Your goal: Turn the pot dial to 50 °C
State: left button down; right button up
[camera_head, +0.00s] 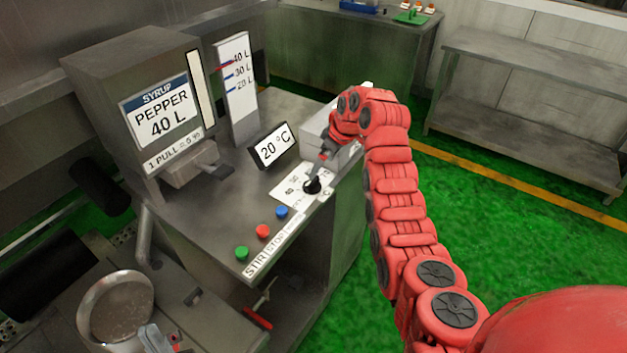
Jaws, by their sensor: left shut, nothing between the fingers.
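The pot dial (312,186) is a small black knob on a white scale plate (288,191) on top of the steel counter. Some scale numbers show, but the pointer's setting cannot be read. The display (272,146) behind the dial reads 20 °C. My left gripper (319,171) is on the red arm and points down just above the dial. Its grey fingers are shut with nothing between them. They overlap the dial's upper edge in the picture, and I cannot tell whether they touch it. My right gripper is not in view.
Blue (282,212), red (263,231) and green (242,253) buttons line the counter's front. A syrup dispenser (155,110) and a level gauge (236,85) stand behind. A grey box (318,130) is beside the gripper. An open pot (115,305) is at lower left.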

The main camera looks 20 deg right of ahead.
aim_at(313, 181)
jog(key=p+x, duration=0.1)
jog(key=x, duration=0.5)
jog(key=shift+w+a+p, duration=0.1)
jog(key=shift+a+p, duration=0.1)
jog(key=shift+p, duration=0.1)
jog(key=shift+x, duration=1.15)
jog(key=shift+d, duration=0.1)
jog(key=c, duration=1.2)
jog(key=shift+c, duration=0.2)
